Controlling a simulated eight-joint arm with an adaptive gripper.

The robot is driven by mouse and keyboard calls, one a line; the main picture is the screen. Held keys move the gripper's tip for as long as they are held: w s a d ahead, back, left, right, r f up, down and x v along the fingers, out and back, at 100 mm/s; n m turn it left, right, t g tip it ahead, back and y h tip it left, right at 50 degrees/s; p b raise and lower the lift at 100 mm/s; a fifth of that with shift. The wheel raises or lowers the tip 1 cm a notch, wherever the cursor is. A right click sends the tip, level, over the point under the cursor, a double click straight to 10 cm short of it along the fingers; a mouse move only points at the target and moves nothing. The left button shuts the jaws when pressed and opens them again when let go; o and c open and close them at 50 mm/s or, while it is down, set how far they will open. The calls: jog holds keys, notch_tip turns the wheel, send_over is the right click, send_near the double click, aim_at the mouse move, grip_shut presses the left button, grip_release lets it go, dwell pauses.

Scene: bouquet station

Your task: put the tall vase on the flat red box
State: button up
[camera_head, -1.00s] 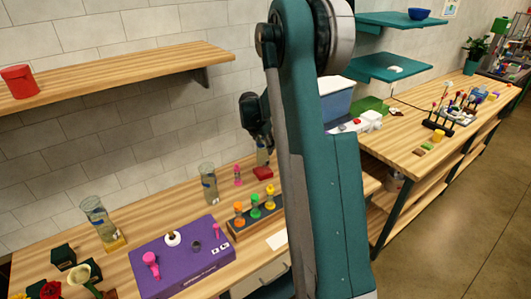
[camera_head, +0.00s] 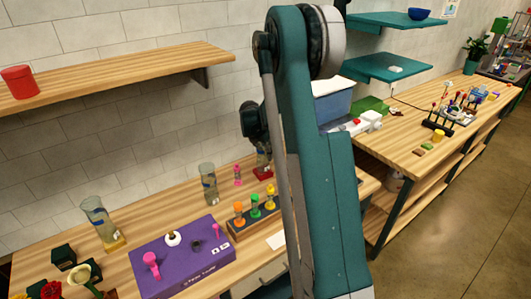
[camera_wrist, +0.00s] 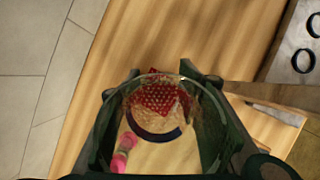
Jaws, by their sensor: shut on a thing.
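My gripper (camera_wrist: 157,105) is shut on a clear glass vase (camera_wrist: 150,155), with one dark finger on each side of it in the wrist view. In the head view the held vase (camera_head: 262,155) is upright, partly hidden behind my arm. The flat red box (camera_head: 262,173) is right beneath the vase at the back of the bench. The red box (camera_wrist: 160,97) also shows through the glass in the wrist view. I cannot tell whether the vase's base touches the box.
Another glass vase (camera_head: 208,184) and a pink object (camera_head: 238,175) stand just left. A rack of coloured tubes (camera_head: 252,222) is in front. A purple box (camera_head: 182,262) and a glass vase on a yellow block (camera_head: 98,220) are farther left. A wooden shelf (camera_head: 120,75) is above.

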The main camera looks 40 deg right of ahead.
jog(key=shift+f, duration=0.1)
jog(key=o, duration=1.2)
jog(key=shift+v, duration=6.15)
